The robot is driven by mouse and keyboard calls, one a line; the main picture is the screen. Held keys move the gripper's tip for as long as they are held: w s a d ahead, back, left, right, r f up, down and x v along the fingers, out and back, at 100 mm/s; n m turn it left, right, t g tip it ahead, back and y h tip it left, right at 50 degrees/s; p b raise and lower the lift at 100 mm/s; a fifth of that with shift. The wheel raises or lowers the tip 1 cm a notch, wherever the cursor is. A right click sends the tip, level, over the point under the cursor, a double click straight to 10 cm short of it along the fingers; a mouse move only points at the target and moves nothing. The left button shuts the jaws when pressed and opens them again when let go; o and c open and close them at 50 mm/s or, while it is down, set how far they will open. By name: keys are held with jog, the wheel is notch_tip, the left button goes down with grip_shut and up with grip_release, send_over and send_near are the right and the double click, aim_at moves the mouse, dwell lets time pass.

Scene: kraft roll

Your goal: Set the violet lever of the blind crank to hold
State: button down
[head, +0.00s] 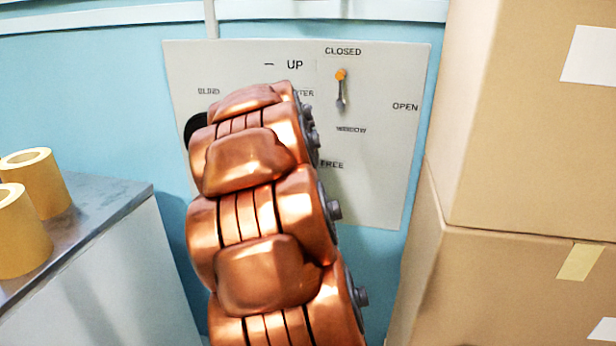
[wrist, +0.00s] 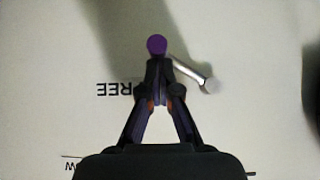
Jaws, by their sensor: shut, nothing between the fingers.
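The violet lever shows in the wrist view as a round violet knob (wrist: 156,43) on a short metal rod (wrist: 188,70) with a pale pivot end at the right. In that view the rod slants up and left from the pivot to the knob. My gripper (wrist: 159,64) is shut and empty, its fingertips right beside the knob; I cannot tell if they touch it. The upside-down FREE label (wrist: 125,89) is left of the fingers. In the head view my arm hides the lever, my gripper and any hold label on the pale panel (head: 375,185).
On the panel, an orange-knobbed lever (head: 340,88) points up toward CLOSED, with OPEN at its right. A dark round part (head: 194,128) under BLIND is partly hidden by my arm. Cardboard boxes (head: 520,140) stand close at right; a counter with tan rolls (head: 38,182) is at left.

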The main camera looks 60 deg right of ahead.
notch_tip(320, 180, down, 2)
jog(key=shift+a+f+m+t+y+b, duration=0.1)
jog(key=shift+m+t+y+b, duration=0.2)
jog(key=shift+m+t+b, duration=0.55)
jog(key=shift+w+a+f+m+t+y+b, duration=0.2)
jog(key=shift+w+f+m+t+b, duration=0.35)
jog(key=shift+t+b, duration=0.95)
jog(key=shift+w+a+f+m+t+y+b, duration=0.15)
jog(key=shift+w+f+m+t+b, duration=0.55)
jog(key=shift+b, duration=1.45)
jog(key=shift+w+a+f+m+t+y+b, duration=0.2)
jog(key=shift+m+t+b, duration=0.3)
jog(key=shift+t+b, duration=1.1)
jog(key=shift+b, duration=0.35)
jog(key=shift+s, duration=0.1)
jog(key=v, duration=1.2)
jog(key=shift+r, duration=0.2)
jog(key=shift+d, duration=0.1)
